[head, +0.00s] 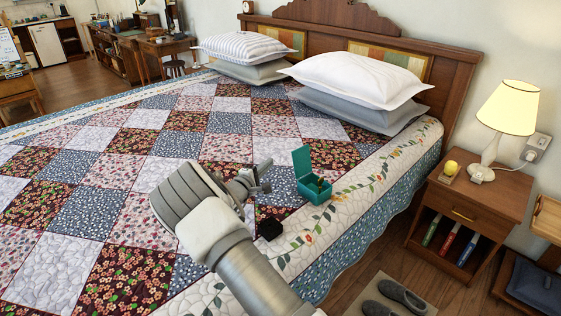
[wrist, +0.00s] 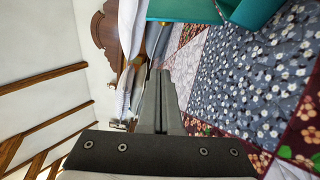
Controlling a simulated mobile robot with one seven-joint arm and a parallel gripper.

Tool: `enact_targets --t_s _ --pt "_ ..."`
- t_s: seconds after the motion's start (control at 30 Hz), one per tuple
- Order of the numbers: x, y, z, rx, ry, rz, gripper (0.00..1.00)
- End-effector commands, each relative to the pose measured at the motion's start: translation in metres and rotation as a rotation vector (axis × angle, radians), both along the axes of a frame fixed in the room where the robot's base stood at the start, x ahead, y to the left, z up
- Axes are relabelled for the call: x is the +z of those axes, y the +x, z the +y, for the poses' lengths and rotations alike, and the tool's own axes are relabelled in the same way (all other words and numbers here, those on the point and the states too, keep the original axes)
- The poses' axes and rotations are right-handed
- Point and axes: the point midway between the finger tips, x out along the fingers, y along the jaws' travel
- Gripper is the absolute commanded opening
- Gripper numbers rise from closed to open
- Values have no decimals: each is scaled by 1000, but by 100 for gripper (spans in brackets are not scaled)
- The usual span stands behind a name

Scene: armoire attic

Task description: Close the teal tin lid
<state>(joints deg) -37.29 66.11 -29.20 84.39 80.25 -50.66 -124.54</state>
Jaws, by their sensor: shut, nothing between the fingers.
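The teal tin (head: 316,192) stands on the patchwork quilt near the bed's right side. Its teal lid (head: 301,160) is open and stands up at the tin's left and back edge. Something dark lies inside, too small to name. My gripper (head: 266,172) is just left of the tin, above the quilt, with its fingers shut and empty. In the wrist view the shut fingers (wrist: 160,82) point toward the top, and part of the tin (wrist: 190,9) shows at the top edge, cut off. I cannot tell whether the fingers touch the lid; a gap shows in the head view.
A small black object (head: 269,228) lies on the quilt below my gripper. White and grey pillows (head: 355,80) lie against the headboard (head: 450,75). A nightstand (head: 480,200) with a lamp (head: 508,108) stands right of the bed. The quilt left of my arm is clear.

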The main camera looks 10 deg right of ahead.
Motion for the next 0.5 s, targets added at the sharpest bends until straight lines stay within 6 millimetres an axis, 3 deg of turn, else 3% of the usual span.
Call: enact_targets --t_s 0.5 --pt "-9 70 -56 0 4 -2 0"
